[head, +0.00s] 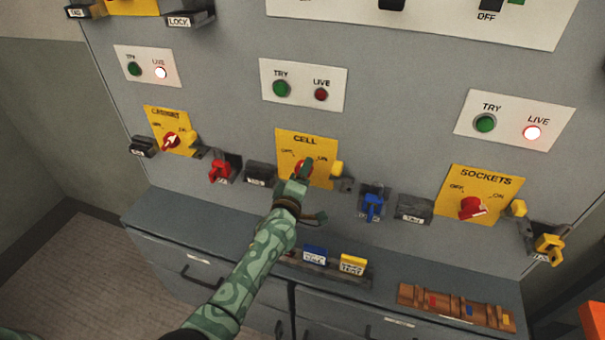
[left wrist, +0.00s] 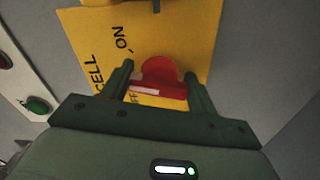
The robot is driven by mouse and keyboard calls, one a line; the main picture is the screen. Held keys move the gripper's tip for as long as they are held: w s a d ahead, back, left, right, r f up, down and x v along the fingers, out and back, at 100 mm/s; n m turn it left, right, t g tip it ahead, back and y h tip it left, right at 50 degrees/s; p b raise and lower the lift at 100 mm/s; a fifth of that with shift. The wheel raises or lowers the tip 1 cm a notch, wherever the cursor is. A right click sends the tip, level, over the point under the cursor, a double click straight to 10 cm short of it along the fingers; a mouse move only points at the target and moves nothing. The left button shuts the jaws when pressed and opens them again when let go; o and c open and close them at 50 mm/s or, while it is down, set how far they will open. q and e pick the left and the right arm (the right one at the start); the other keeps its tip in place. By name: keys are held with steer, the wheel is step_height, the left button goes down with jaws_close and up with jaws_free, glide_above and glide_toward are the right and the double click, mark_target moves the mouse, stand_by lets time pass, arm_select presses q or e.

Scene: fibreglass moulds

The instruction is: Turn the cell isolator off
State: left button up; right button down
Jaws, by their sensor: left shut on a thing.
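The cell isolator is a red rotary knob (left wrist: 160,75) on a yellow plate (head: 292,140) marked CELL, OFF and ON, in the middle of the grey panel. My left gripper (head: 297,180) is at the knob and hides much of it in the head view. In the left wrist view its two fingers (left wrist: 158,88) stand on either side of the knob's grip, shut on it. A white mark on the grip lies at the end by the partly hidden OFF lettering. Above the plate, the cell's LIVE lamp (head: 321,94) looks dark red, unlit. My right gripper is out of view.
The lit LIVE lamps (head: 161,72) (head: 532,132) belong to the left isolator and the SOCKETS isolator (head: 472,207). Red (head: 220,170), blue (head: 373,206) and yellow (head: 548,244) padlocks hang along the panel. A grey cabinet ledge (head: 190,222) with tags juts out below.

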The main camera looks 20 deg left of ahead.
arm_select(q)
steer(key=n, duration=0.5)
steer(key=shift+n, duration=0.3)
steer(key=n, duration=0.6)
steer(key=shift+r, duration=0.1)
steer(key=shift+n, duration=0.4)
steer(key=o, duration=1)
steer(key=shift+r, duration=0.1)
steer(key=s+p, duration=0.1)
steer(key=s, duration=1)
steer(key=s+p, duration=0.1)
steer(key=s, duration=0.4)
steer(key=shift+s+a+p, duration=0.2)
steer(key=shift+a+p, duration=0.1)
steer(key=shift+a, duration=0.05)
